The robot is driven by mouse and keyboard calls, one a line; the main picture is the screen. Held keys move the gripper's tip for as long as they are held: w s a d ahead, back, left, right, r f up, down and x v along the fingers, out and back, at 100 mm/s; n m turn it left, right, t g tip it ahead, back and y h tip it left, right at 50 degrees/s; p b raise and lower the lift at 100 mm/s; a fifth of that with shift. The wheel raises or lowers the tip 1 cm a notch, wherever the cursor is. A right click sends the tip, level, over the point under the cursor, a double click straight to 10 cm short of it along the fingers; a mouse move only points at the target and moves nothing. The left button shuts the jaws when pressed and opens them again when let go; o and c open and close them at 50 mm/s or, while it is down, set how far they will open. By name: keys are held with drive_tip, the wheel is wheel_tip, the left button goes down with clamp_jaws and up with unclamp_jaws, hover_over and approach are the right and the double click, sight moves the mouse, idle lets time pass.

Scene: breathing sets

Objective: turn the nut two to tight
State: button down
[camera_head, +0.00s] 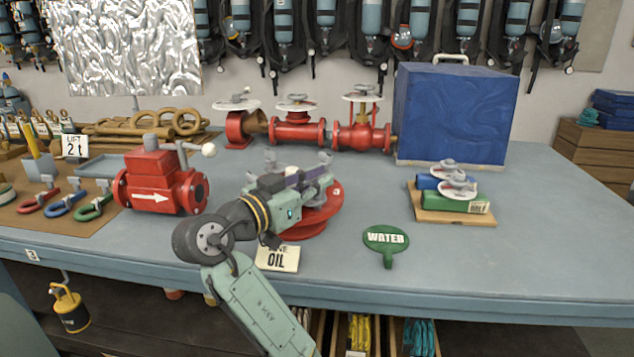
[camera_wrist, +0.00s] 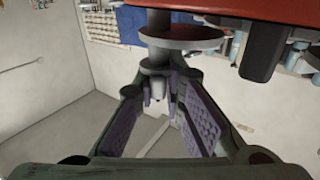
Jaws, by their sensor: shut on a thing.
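A red round flange (camera_head: 318,218) lies on the blue-grey bench, with grey studs and nuts standing on it. My gripper (camera_head: 318,178) reaches over the flange from the left, its purple-padded fingers at one of its fasteners. In the wrist view the gripper (camera_wrist: 164,88) is closed about a grey nut and stud end (camera_wrist: 157,68), below a round grey disc and the red edge (camera_wrist: 230,9). Other grey fasteners (camera_head: 270,163) and (camera_head: 325,157) show behind the gripper. No number is legible, so I cannot tell which nut is nut two. The grip contact is partly hidden by the fingers.
Red valves (camera_head: 297,132) and a blue box (camera_head: 450,110) stand behind.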

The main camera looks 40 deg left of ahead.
drive_tip(key=shift+f+m+h, duration=0.1)
drive_tip(key=shift+m+h, duration=0.8)
drive_tip(key=shift+h, duration=0.5)
drive_tip(key=shift+d+h, duration=0.1)
drive_tip(key=shift+h, duration=0.2)
drive_tip(key=c, duration=1.7)
unclamp_jaws()
drive_tip(key=v, duration=1.2)
drive_tip(key=shift+r, duration=0.35)
drive_tip(key=shift+f, duration=0.1)
